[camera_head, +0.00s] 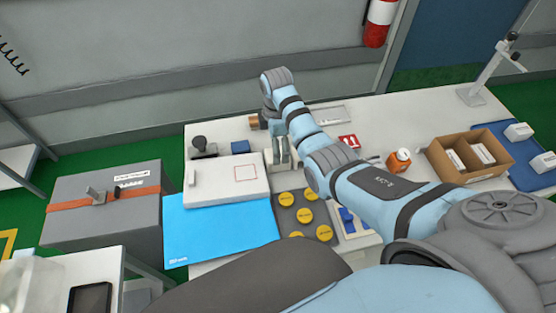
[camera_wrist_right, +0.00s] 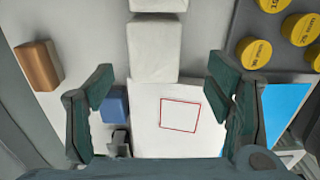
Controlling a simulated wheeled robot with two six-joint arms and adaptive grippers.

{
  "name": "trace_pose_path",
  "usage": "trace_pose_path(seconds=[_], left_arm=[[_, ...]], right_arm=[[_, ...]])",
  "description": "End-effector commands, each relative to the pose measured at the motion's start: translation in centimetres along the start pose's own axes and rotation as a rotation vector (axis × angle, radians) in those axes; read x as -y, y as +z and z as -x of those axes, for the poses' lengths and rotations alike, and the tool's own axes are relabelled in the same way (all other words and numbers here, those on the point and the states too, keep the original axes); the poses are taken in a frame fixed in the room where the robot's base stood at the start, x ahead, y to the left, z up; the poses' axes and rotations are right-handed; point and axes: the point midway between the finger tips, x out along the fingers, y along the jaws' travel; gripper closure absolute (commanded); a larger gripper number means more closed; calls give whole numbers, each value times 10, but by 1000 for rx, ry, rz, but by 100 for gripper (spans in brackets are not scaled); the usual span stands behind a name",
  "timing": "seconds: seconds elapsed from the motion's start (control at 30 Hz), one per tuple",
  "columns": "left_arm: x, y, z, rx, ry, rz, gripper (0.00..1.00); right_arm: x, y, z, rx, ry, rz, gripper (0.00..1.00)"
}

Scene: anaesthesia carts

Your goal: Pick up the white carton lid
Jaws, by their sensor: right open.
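A flat white carton (camera_head: 227,192) with a red square outline on top lies on the table, overlapping the blue sheet; its top is what I take for the lid. In the right wrist view the red-outlined white top (camera_wrist_right: 180,135) shows low between the fingers. My right gripper (camera_head: 281,152) is beside the carton's right end in the head view. In the wrist view the right gripper (camera_wrist_right: 160,78) has its fingers wide apart, with a white block (camera_wrist_right: 154,48) ahead between them. I see no contact with the carton. My left gripper is not in view.
A blue sheet (camera_head: 220,235) and a grey pad with yellow discs (camera_head: 304,216) lie in front. A blue block (camera_head: 240,147) and brown block (camera_wrist_right: 40,66) are near the gripper. An orange bottle (camera_head: 398,161) and open cardboard box (camera_head: 440,160) stand right.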

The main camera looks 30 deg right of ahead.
Motion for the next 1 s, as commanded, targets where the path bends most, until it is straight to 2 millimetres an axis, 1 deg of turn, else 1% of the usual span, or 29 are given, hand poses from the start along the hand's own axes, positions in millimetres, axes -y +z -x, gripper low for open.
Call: trace_pose_path(seconds=[0.3, 0.37, 0.53, 0.57, 0.8, 1.0], left_arm=[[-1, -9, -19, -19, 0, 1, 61], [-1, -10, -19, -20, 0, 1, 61], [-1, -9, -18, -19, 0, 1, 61], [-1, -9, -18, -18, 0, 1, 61], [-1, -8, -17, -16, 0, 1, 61], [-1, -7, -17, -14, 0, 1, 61]], right_arm=[[-2, 4, -55, 0, -1, -1, 27], [-2, 4, -58, 0, -1, -1, 27], [-2, 4, -57, 0, 1, 0, 27], [-2, 4, -57, 0, 1, 0, 30], [-2, 4, -56, 0, 1, 0, 68], [-2, 4, -56, 0, 1, 0, 68]])
